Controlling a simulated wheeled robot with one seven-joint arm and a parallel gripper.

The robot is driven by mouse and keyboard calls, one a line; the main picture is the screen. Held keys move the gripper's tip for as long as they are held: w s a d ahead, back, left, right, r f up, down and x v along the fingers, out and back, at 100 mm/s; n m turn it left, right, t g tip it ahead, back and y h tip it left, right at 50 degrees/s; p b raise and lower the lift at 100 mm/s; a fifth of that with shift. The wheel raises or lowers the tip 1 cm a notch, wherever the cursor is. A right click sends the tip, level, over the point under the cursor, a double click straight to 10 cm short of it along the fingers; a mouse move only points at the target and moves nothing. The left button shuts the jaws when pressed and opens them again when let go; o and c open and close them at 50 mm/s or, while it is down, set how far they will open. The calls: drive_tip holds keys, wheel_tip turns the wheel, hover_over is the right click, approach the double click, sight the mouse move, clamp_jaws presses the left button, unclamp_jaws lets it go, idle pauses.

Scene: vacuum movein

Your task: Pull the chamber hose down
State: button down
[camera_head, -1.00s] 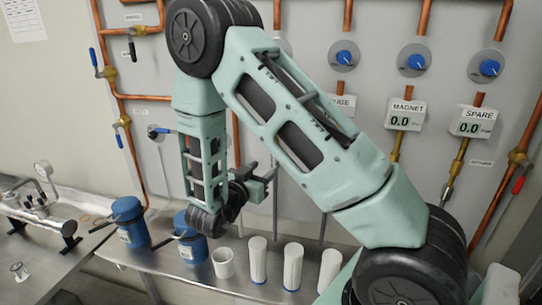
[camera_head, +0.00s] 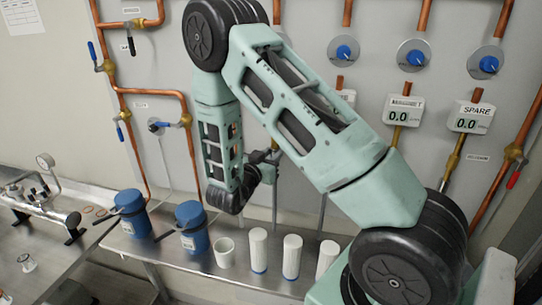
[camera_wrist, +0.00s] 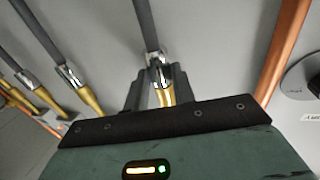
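In the wrist view, a grey hose (camera_wrist: 146,25) ends in a silver connector (camera_wrist: 158,72) on a brass fitting (camera_wrist: 165,97). My gripper (camera_wrist: 159,82) has its two dark fingers close against both sides of this connector, with little gap. In the head view, my gripper (camera_head: 268,168) is at the wall panel, partly hidden by my arm. The hose (camera_head: 274,208) runs down below it. Its label is hidden, but it is the leftmost of the row, with the hoses under the MAGNET display (camera_head: 404,112) and SPARE display (camera_head: 473,117) further right.
Two blue canisters (camera_head: 131,214) (camera_head: 191,228), a white cup (camera_head: 225,252) and several white cylinders (camera_head: 258,250) stand on the steel bench below. Copper pipes (camera_head: 150,92) with valves line the panel. In the wrist view, neighbouring hoses (camera_wrist: 40,35) hang to the left and a copper pipe (camera_wrist: 283,50) runs at right.

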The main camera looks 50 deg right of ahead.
wheel_tip(320, 180, down, 4)
drive_tip(key=b, duration=0.3)
drive_tip(key=shift+b, duration=0.3)
drive_tip(key=shift+f, duration=0.1)
drive_tip(key=c, duration=1.2)
unclamp_jaws()
drive_tip(key=shift+o, duration=0.2)
drive_tip(key=shift+a, duration=0.1)
drive_tip(key=b+v, duration=0.6)
drive_tip(key=v, duration=1.1)
drive_tip(key=shift+a, duration=0.2)
